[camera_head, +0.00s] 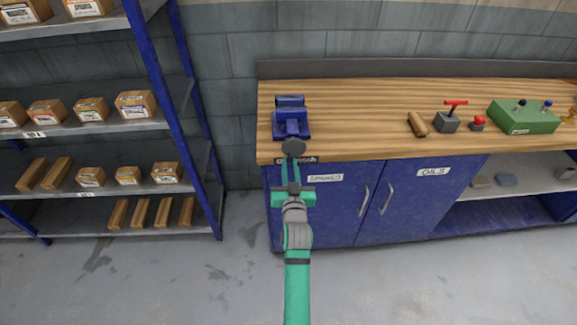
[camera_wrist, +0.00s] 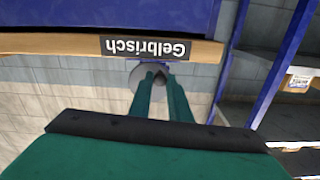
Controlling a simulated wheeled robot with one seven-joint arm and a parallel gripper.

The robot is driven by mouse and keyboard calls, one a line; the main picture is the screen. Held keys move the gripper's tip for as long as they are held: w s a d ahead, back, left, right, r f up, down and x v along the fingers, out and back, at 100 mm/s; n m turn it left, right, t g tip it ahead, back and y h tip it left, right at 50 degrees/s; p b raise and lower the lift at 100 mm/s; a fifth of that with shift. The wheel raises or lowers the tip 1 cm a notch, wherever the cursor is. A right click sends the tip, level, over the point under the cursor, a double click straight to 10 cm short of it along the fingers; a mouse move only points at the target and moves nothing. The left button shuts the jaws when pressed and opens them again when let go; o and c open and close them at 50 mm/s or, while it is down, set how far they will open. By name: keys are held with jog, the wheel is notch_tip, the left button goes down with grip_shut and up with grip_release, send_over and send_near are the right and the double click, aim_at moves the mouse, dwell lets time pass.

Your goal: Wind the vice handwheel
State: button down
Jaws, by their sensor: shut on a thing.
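The blue vice (camera_head: 291,122) stands on the left end of the wooden bench, near its front edge. Its dark grey round handwheel (camera_head: 293,147) faces out in front of the bench edge. My green gripper (camera_head: 291,161) reaches up to the wheel from below in the head view, with its fingers close together. In the wrist view the fingertips (camera_wrist: 161,72) are shut at the grey handwheel (camera_wrist: 143,98), part of which shows beside and between them. The exact grip is partly hidden by the fingers.
The bench top (camera_head: 360,115) is clear right of the vice up to a wooden piece (camera_head: 418,124), a red-handled grey block (camera_head: 449,120) and a green box (camera_head: 524,116). Blue cabinet doors (camera_head: 340,205) are below. A shelf rack (camera_head: 180,130) with boxes stands left.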

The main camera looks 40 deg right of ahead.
jog(key=shift+d+n, duration=0.1)
jog(key=shift+n, duration=0.2)
jog(key=shift+s+d+f+n, duration=0.1)
jog(key=shift+n, duration=0.4)
jog(key=c, duration=1.8)
grip_release()
jog(key=shift+o, duration=0.2)
